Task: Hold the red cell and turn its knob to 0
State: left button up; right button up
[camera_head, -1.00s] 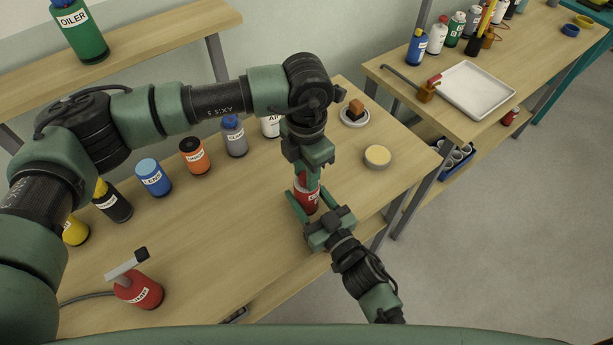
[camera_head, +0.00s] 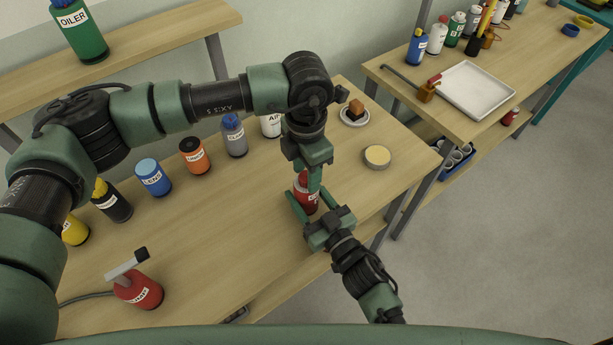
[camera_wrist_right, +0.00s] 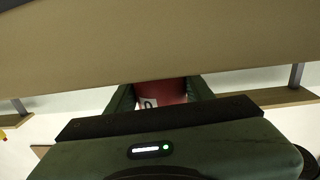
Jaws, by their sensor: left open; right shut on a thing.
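The red cell (camera_head: 302,197), a red cylinder with a white label, stands upright at the front edge of the near bench. My right gripper (camera_head: 307,208) reaches it from the front and is shut on its side. In the right wrist view the red cell (camera_wrist_right: 172,91) sits between the two green fingers, with part of a white label showing. My left gripper (camera_head: 312,185) points down right over the top of the cell, with its jaws open. The knob and its setting are hidden behind the left gripper; I cannot tell whether its fingers touch the knob.
Several labelled bottles, such as the orange one (camera_head: 195,157), line the back of the bench. A round yellow-topped tin (camera_head: 377,157) and a saucer with a brown block (camera_head: 354,113) lie to the right. A red canister with a lever (camera_head: 138,290) stands front left.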

aim_at(306, 176)
pick_arm(q)
jog(key=shift+r, duration=2.9)
pick_arm(e)
jog(key=o, duration=1.6)
jog(key=v, duration=1.2)
